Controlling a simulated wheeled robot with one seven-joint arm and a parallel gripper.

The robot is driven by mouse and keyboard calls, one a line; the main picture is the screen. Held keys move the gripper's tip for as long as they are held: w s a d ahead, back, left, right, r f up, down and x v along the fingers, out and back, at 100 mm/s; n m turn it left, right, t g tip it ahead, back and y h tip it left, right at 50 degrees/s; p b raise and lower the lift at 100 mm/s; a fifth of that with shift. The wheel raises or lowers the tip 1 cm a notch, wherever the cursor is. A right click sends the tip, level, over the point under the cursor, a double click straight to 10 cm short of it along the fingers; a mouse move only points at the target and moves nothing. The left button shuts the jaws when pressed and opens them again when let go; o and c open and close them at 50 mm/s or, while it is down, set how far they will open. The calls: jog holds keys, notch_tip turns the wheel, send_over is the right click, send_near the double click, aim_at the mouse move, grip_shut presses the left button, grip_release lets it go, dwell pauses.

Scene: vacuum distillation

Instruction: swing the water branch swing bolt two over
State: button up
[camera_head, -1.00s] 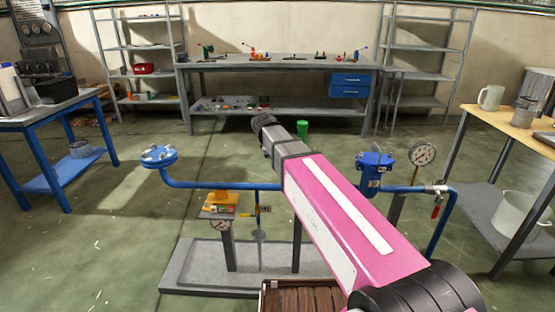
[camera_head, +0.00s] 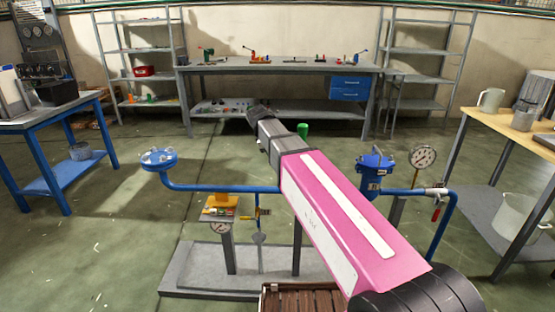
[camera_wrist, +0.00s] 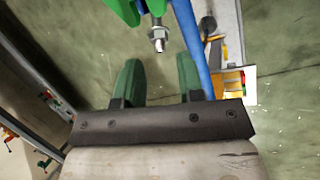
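In the wrist view my gripper (camera_wrist: 158,68) has its two green fingers apart, with nothing between them. Just beyond the fingertips, at the top middle, a steel threaded bolt with a nut (camera_wrist: 158,38) hangs from a green fitting (camera_wrist: 124,8), cut off by the frame edge. I cannot tell which numbered swing bolt this is. In the head view my pink arm reaches away over the rig, and the gripper fingers are not clear there. A green cylindrical part (camera_head: 303,130) shows just right of the arm's far end.
A blue pipe (camera_head: 220,188) runs across the rig, with a bolted blue flange (camera_head: 158,158) at left. A blue lidded vessel (camera_head: 375,178) and a gauge (camera_head: 423,157) stand at right. The pipe (camera_wrist: 190,40) passes close to the right finger.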

jog(key=v, duration=0.6)
